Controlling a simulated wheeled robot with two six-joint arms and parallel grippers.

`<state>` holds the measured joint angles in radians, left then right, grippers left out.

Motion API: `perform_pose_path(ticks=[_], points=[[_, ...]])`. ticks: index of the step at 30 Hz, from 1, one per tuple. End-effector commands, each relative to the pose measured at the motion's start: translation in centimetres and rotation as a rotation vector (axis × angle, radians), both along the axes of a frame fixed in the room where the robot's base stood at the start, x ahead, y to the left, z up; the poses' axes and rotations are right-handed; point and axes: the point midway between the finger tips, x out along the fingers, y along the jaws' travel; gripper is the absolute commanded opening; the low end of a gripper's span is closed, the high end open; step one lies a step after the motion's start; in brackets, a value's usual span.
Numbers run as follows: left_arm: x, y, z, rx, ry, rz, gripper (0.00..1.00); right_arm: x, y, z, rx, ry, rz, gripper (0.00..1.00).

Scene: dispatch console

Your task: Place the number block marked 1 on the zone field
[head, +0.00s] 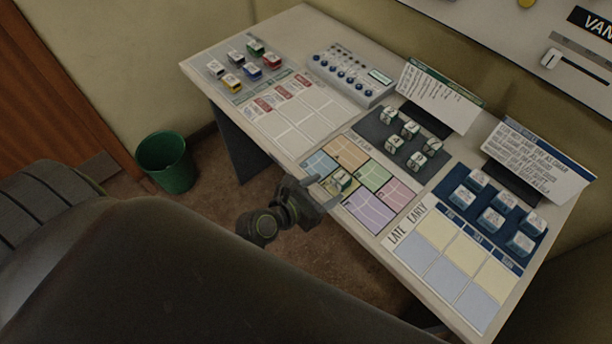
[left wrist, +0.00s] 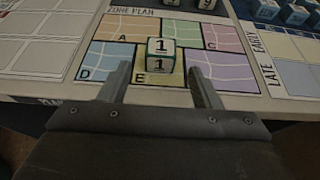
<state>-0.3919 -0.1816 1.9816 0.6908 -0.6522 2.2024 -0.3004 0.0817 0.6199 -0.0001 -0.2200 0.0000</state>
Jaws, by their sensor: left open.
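The number block marked 1 (head: 342,181) is a white and green cube. In the left wrist view the block (left wrist: 160,56) stands upright on the zone plan, on the yellow field E (left wrist: 158,79) at its upper part, near the orange field's edge. The zone plan (head: 369,212) has several coloured fields; it also shows in the left wrist view (left wrist: 215,64). My left gripper (head: 324,190) is open at the plan's front edge. Its fingers (left wrist: 160,72) stand on either side of the block's near part, apart from it. My right gripper is out of view.
Several more number blocks (head: 410,130) stand on a dark mat behind the plan. Blue blocks (head: 492,218) stand at right beside the late/early grid (head: 441,273).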

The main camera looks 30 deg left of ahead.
Motion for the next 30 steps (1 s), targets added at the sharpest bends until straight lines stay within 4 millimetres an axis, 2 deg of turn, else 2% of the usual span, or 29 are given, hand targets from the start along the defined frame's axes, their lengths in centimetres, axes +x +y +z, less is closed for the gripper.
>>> perform_pose_path(ticks=[3,9,15,23,26,29,30], points=[[-2.2,0.8,0.8,0.001,0.001,0.001,0.57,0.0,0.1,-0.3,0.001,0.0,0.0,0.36],[-4.7,1.7,2.0,0.001,0.001,0.0,0.57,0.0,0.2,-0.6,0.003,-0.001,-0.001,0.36],[-5.6,2.0,2.5,0.001,0.0,-0.001,0.57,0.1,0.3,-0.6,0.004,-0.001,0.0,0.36],[-5.6,2.0,2.2,0.01,0.003,-0.005,0.57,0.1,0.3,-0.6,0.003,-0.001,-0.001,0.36],[-5.7,2.2,0.1,0.085,0.019,-0.029,0.57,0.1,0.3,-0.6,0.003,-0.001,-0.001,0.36],[-6.0,2.6,-4.4,0.257,0.054,-0.097,0.57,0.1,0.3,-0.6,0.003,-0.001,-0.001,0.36],[-6.4,2.9,-6.7,0.347,0.072,-0.139,0.57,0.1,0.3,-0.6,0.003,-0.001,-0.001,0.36]])
